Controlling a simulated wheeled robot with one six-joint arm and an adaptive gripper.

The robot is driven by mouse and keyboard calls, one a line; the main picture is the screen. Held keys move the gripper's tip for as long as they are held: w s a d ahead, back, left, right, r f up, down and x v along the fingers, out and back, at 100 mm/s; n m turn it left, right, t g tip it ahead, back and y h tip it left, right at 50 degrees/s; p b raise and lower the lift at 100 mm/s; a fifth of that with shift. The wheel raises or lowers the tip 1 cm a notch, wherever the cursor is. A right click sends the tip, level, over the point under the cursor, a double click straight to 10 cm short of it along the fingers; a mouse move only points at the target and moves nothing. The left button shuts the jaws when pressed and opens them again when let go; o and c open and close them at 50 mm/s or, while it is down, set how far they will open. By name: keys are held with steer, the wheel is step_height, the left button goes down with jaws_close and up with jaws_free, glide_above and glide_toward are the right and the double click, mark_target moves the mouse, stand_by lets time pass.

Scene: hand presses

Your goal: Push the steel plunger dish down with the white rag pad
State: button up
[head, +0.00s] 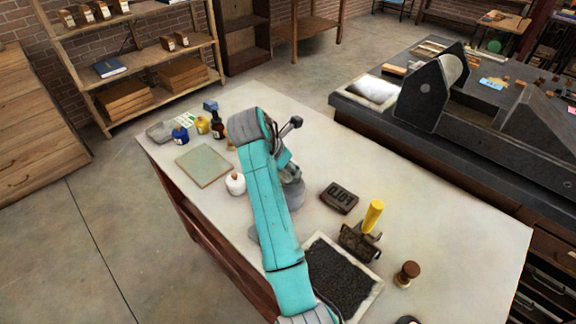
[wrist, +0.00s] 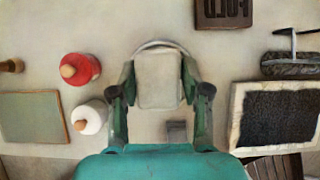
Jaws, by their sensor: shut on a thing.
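My gripper (wrist: 160,88) is shut on the white rag pad (wrist: 159,80), a pale, rounded block between its two dark green fingers in the wrist view. A thin, pale curved rim (wrist: 158,43) shows just past the pad's far edge; it looks like the steel plunger dish, with the rest hidden under the pad. Whether the pad touches the dish, I cannot tell. In the head view a grey rounded body (head: 293,193) stands beside my teal arm at the table's middle; the arm hides much of that spot, and the pad is not clear there.
A white wooden-knobbed pot (wrist: 91,117) and a red one (wrist: 80,68) stand left of my gripper. A black inked slab (wrist: 283,118) lies right. A dark type block (head: 339,198) and yellow-handled tool (head: 372,217) stand on the pale table (head: 455,235). Bottles stand at its far left.

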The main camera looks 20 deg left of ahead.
steer(key=shift+f, duration=0.65)
stand_by(1.5)
steer(key=shift+r, duration=3.6)
